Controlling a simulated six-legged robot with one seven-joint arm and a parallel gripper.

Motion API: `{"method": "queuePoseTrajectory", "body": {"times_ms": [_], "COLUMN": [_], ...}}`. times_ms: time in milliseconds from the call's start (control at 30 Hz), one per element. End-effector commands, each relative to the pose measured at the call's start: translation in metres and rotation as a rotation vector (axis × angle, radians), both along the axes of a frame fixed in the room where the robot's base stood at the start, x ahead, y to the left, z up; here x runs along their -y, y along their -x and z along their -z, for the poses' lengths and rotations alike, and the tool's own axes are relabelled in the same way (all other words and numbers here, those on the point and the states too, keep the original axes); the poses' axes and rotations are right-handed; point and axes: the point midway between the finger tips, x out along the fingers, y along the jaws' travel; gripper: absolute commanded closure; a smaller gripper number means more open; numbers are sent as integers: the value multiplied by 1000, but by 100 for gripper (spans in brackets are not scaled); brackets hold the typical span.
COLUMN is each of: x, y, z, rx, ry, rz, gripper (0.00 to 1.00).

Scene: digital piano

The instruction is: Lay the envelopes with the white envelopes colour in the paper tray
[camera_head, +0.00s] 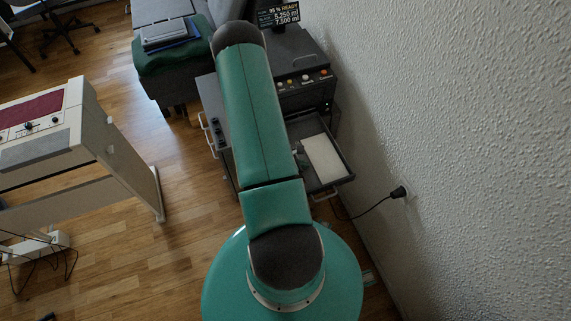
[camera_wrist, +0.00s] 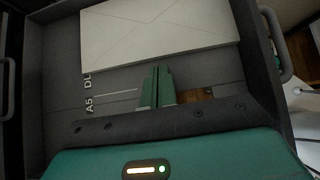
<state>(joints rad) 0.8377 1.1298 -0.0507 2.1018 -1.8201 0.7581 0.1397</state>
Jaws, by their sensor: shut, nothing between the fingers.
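White envelopes (camera_wrist: 160,30) lie flat in a dark grey paper tray (camera_wrist: 62,60) in the wrist view. The top one shows crossing flap lines, and a thin edge hints at a stack; I cannot count them. The tray floor carries the marks "A5" and "DL", and the envelopes lie beyond the DL line. In the head view they show as a white rectangle (camera_head: 325,157) in the pulled-out tray (camera_head: 338,181). My gripper (camera_wrist: 157,76) is shut and empty, its green fingers over the tray floor just before the envelopes' near edge.
A dark machine (camera_head: 300,62) with a lit display stands behind the tray. A textured wall (camera_head: 460,130) closes the right side, with a plugged-in cable (camera_head: 375,205). A digital piano (camera_head: 60,130) stands at left on the wood floor; a green-covered seat (camera_head: 172,62) is at the back.

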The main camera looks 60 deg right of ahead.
Motion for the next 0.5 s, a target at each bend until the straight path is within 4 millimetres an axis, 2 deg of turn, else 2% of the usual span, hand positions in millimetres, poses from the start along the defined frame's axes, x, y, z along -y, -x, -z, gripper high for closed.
{"method": "queuePoseTrajectory", "body": {"times_ms": [167,500], "x": [-15,-48], "y": [-23,-54], "z": [0,-51], "rx": [1,3], "ry": [0,1], "rz": [-2,-1], "gripper": [100,100]}}
